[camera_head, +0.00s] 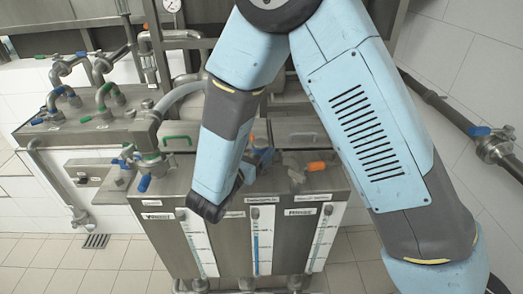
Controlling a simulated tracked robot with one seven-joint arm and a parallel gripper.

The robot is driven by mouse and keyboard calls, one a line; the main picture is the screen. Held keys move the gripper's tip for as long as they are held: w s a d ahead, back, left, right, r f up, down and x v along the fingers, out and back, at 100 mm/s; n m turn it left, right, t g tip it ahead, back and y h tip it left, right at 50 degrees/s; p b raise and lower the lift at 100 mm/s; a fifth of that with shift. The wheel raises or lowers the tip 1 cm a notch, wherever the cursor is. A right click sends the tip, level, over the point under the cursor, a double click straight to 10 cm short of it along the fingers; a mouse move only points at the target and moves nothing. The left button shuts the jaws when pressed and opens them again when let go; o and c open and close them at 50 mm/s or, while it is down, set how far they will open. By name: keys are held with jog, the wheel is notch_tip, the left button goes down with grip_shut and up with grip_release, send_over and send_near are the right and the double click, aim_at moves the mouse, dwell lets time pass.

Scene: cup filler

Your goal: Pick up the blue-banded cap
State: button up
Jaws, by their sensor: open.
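My arm comes down from the top centre, and its dark wrist end hangs in front of the middle of the steel filler tank (150,225). My gripper's fingers cannot be made out; the wrist and forearm hide that area. Just right of the wrist, on the tank top, is a partly covered blue and grey fitting (262,157). I cannot tell whether it is the blue-banded cap. No other cap with a clear blue band can be made out.
An orange-handled fitting (316,166) stands on the tank top at right. A green handle (177,140) and a blue-levered valve (146,168) are left of my arm. Level gauges (323,237) line the tank front. A wall pipe valve (493,146) is at far right. Tiled floor lies in front.

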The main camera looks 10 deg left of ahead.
aim_at(264, 138)
jog(key=shift+r+x, duration=0.2)
jog(key=shift+x, duration=1.1)
jog(key=shift+r+x, duration=0.25)
jog(key=shift+x, duration=1.05)
jog(key=shift+c, duration=0.4)
jog(key=c, duration=1.2)
